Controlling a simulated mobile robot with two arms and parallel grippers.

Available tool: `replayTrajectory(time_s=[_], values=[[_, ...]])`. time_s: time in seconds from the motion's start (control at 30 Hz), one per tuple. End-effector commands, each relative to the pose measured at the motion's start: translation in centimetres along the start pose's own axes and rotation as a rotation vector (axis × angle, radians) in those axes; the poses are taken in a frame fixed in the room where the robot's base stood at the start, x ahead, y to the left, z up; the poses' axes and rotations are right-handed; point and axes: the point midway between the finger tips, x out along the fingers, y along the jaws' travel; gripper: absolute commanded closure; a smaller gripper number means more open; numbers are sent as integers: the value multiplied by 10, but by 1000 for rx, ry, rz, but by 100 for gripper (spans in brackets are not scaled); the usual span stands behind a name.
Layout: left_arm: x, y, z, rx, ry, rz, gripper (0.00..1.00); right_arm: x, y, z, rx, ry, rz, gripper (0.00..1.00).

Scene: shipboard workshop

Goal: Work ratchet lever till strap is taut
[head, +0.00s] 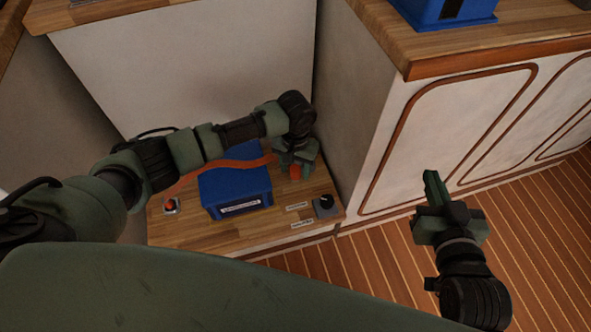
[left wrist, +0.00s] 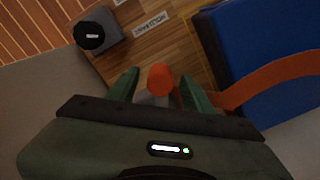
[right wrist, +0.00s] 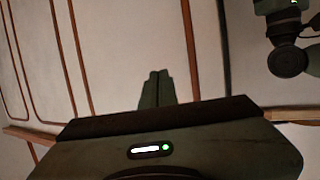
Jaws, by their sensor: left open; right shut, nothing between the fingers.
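The orange strap (head: 240,162) runs in a wavy line across the top of the blue box (head: 238,192), from a small anchor (head: 171,205) at left towards the ratchet at right. My left arm partly covers the view there. The ratchet lever's orange end (head: 295,172) shows under my left gripper (head: 297,163). In the left wrist view the orange end (left wrist: 160,78) lies between the open fingers (left wrist: 160,90), with a gap visible on each side. The ratchet body is mostly hidden. My right gripper (head: 433,188) is shut and empty, away over the floor at right.
A dark rotary knob (head: 325,205) with small labels sits on the wooden shelf (head: 230,232) at its front right. A white cabinet (head: 450,130) stands close to the right of the shelf. Another blue box (head: 440,12) is on the counter above. Floor around my right gripper is clear.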

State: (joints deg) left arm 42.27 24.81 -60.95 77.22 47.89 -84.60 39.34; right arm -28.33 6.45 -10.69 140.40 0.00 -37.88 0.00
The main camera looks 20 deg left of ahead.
Motion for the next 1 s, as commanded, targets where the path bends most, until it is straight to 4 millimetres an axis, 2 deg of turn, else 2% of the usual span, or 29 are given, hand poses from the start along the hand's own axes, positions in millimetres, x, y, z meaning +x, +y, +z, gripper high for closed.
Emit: replayTrajectory(time_s=[0.17,0.43,0.47,0.6,0.63,0.87,1.0], values=[[6,0,0,0,1,1,50,1,-2,-11,1,55,-3,100],[6,0,0,0,0,0,50,1,-2,-12,1,61,-3,100],[6,0,0,0,0,0,55,1,-2,-12,1,61,-3,100],[6,0,0,0,0,0,94,1,-2,-12,1,60,-3,100],[6,0,0,0,0,0,100,1,-2,-12,1,60,-3,100],[5,0,0,-2,0,0,100,1,-1,-11,0,50,-3,100],[4,0,0,-11,0,0,100,-2,1,7,0,-44,2,100]])
